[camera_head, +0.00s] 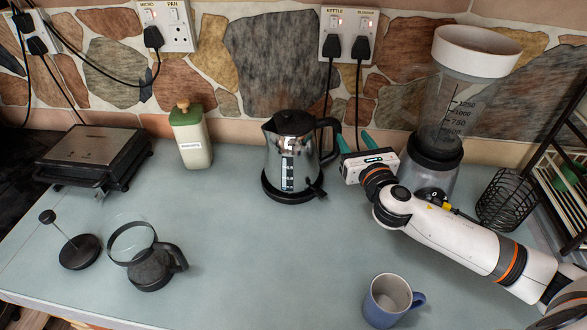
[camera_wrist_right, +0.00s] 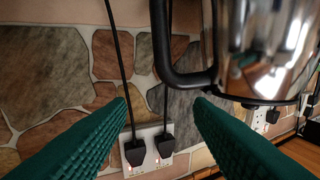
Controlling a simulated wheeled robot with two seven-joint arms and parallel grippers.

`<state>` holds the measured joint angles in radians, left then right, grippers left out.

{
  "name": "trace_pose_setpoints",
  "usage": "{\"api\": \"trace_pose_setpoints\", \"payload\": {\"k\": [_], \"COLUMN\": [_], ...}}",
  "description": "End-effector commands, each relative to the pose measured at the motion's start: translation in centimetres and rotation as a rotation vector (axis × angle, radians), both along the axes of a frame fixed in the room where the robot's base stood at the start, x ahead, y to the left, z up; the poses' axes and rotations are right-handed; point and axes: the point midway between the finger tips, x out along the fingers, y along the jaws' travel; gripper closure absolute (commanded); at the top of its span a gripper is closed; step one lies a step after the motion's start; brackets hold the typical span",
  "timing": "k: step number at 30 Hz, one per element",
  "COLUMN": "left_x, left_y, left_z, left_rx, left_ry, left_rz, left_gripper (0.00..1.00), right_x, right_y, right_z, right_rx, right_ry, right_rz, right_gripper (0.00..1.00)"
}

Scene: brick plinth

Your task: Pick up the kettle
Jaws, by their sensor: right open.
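A shiny metal kettle (camera_head: 293,150) with a black lid stands upright on its black base (camera_head: 292,192) towards the back of the counter. Its black handle (camera_head: 334,135) is on the right side. My right gripper (camera_head: 356,141) is open and empty just right of the handle. In the right wrist view, the green fingers (camera_wrist_right: 160,103) are spread apart. The kettle (camera_wrist_right: 262,45) fills the upper right there, and its handle (camera_wrist_right: 178,78) shows just above the gap between the fingertips, not clasped. My left gripper is not in view.
A blender (camera_head: 440,120) stands right behind my right arm, with a wire basket (camera_head: 507,198) farther right. A blue mug (camera_head: 385,301) is at the front. A cream jar (camera_head: 190,140), a grill (camera_head: 92,152) and a French press (camera_head: 150,268) are on the left. Cords hang behind the kettle.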

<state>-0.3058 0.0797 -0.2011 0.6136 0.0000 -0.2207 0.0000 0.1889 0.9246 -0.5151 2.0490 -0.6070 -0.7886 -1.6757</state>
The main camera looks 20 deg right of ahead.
Motion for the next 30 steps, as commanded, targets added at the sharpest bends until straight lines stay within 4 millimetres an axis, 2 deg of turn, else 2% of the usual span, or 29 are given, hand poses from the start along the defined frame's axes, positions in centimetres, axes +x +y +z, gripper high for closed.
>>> {"api": "trace_pose_setpoints", "payload": {"k": [1, 3, 6, 9, 14, 24, 30], "left_x": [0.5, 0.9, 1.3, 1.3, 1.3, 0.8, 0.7], "left_y": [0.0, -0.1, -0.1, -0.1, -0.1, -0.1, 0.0], "left_z": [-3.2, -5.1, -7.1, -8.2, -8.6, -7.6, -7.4], "left_rx": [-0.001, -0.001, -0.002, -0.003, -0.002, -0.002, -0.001], "left_ry": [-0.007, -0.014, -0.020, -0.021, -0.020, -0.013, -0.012], "left_rz": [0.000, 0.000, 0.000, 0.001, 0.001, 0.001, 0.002], "left_gripper": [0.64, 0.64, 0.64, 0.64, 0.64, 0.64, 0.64], "right_x": [0.0, 0.0, 0.0, 0.0, 0.5, 5.8, 7.2], "right_y": [0.0, 0.0, 0.0, 0.0, -0.1, -0.6, -0.7], "right_z": [-3.2, -5.2, -7.2, -8.3, -8.7, -8.5, -8.6], "right_rx": [0.000, 0.000, 0.000, 0.000, 0.001, 0.002, 0.002], "right_ry": [0.001, 0.000, 0.000, 0.000, -0.001, 0.000, 0.000], "right_rz": [0.000, 0.000, 0.000, 0.000, -0.001, -0.001, 0.000], "right_gripper": [0.53, 0.53, 0.53, 0.53, 0.53, 0.53, 0.53]}}
